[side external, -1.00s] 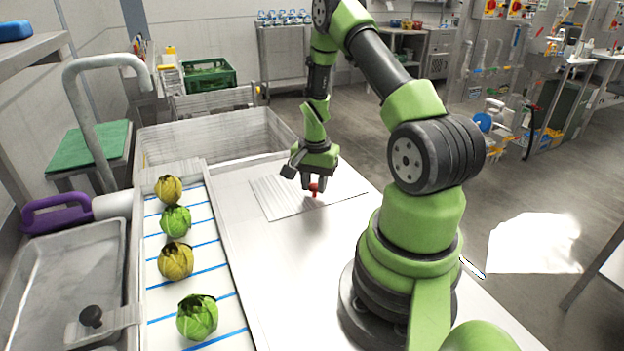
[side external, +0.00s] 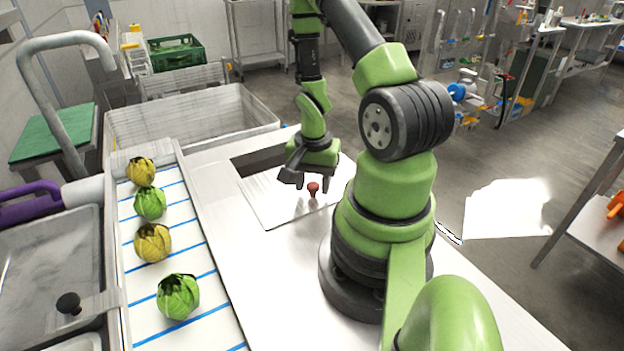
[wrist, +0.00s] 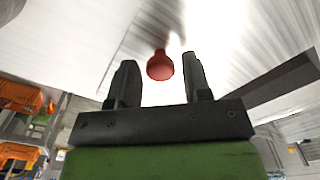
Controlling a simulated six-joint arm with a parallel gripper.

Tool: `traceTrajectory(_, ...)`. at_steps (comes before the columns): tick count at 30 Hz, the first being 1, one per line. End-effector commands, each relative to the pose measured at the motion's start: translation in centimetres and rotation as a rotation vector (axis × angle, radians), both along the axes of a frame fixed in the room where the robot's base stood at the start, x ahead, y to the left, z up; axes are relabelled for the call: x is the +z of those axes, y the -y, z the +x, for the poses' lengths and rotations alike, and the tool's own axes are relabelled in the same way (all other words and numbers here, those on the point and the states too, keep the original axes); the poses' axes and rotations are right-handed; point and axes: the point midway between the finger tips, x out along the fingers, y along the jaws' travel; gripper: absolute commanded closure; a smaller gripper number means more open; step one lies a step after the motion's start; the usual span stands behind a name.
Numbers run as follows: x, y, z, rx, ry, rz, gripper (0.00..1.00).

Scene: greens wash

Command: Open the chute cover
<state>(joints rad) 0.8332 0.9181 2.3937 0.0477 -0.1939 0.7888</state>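The chute cover (side external: 272,207) is a flat pale metal panel lying on the worktop, with a red knob (side external: 313,188) standing upright on it. A dark opening (side external: 256,160) shows along the cover's far edge. My gripper (side external: 301,182) is low over the cover, just left of and behind the knob. In the wrist view my two fingers (wrist: 158,68) are spread apart, with the knob (wrist: 160,66) visible near their tips and a gap on each side. A dark strip (wrist: 280,88), apparently the opening, shows at right.
Several green and yellow leafy heads (side external: 150,203) lie on a white, blue-striped belt (side external: 200,262) at left. A large grey basin (side external: 190,115) stands behind. A steel sink (side external: 50,245) is at far left. The worktop in front of the cover is bare.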

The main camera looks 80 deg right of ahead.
Motion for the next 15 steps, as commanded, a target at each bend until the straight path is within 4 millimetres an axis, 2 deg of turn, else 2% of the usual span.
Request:
traceTrajectory(10,0.1,0.1,0.1,0.001,0.002,-0.002,0.45)
traceTrajectory(15,1.4,0.1,0.1,0.002,0.004,-0.004,0.45)
